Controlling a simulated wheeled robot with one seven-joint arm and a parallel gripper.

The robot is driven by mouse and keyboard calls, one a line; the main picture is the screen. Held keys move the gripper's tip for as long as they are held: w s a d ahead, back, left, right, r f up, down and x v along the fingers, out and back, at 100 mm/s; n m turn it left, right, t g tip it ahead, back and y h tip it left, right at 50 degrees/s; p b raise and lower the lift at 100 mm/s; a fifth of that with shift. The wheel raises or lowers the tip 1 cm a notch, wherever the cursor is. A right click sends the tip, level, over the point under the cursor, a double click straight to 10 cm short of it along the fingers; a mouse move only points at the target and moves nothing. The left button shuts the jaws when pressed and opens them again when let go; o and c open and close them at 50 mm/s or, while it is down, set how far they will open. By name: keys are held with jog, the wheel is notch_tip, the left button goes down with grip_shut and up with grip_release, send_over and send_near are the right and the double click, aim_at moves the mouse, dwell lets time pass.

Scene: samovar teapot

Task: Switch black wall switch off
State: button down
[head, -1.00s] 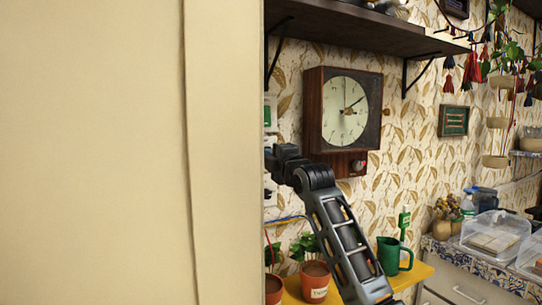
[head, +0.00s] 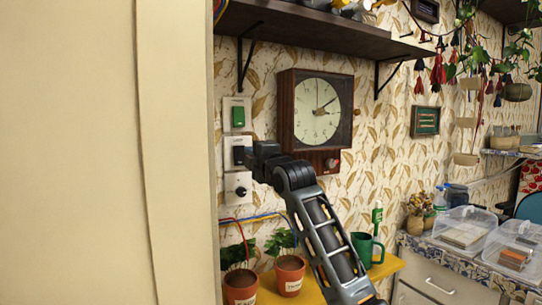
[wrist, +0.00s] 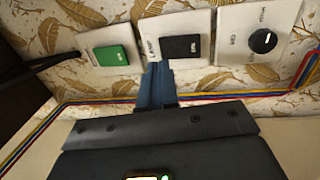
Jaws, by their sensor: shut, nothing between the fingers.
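The black wall switch (wrist: 181,46) sits on a white plate between two other plates in the wrist view. In the head view its plate (head: 232,146) shows at the left, partly hidden behind my gripper. My gripper (wrist: 159,68) is shut and empty. In the wrist view its blue-grey fingertips are at the lower left edge of the black switch's plate, just short of the black rocker in the picture. In the head view my gripper (head: 243,154) overlaps the switch. I cannot tell whether it touches the plate or which way the rocker is set.
A green switch (head: 238,116) is above and a black knob (head: 240,190) below. A wooden wall clock (head: 318,110) hangs to the right. Red, blue and yellow cables (wrist: 90,99) run along the wall. Potted plants (head: 290,274) stand below, and a beige panel (head: 100,150) fills the left.

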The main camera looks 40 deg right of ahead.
jog(key=s+a+r+b, duration=0.1)
jog(key=s+a, duration=0.1)
jog(key=s, duration=0.6)
jog(key=shift+s+a, duration=0.15)
jog(key=s+a+f+m+y, duration=0.1)
jog(key=s+a+f+m, duration=0.1)
jog(key=a+f, duration=0.45)
jog(key=s+a+f+m+y, duration=0.1)
jog(key=s+a+f+m, duration=0.2)
jog(key=f, duration=0.7)
jog(key=s+a+f+m+g, duration=0.1)
jog(key=s+a+f+m, duration=0.1)
jog(key=s+a+f, duration=0.3)
jog(key=s+a+f+m, duration=0.2)
jog(key=s+a+f, duration=0.1)
jog(key=s+f, duration=0.45)
jog(key=s+a+f+m+g+y, duration=0.1)
jog(key=s+a+f+m, duration=0.15)
jog(key=s, duration=0.65)
jog(key=s+a+f+m+g+y, duration=0.15)
jog(key=s+a+f, duration=0.25)
jog(key=s, duration=0.4)
jog(key=s+r+m, duration=0.1)
jog(key=s+r, duration=0.1)
jog(key=s, duration=1.2)
jog(key=shift+s+a+r+m+y, duration=0.3)
jog(key=shift+a+m+y, duration=0.05)
jog(key=shift+m+y, duration=0.1)
jog(key=c, duration=1.8)
grip_release()
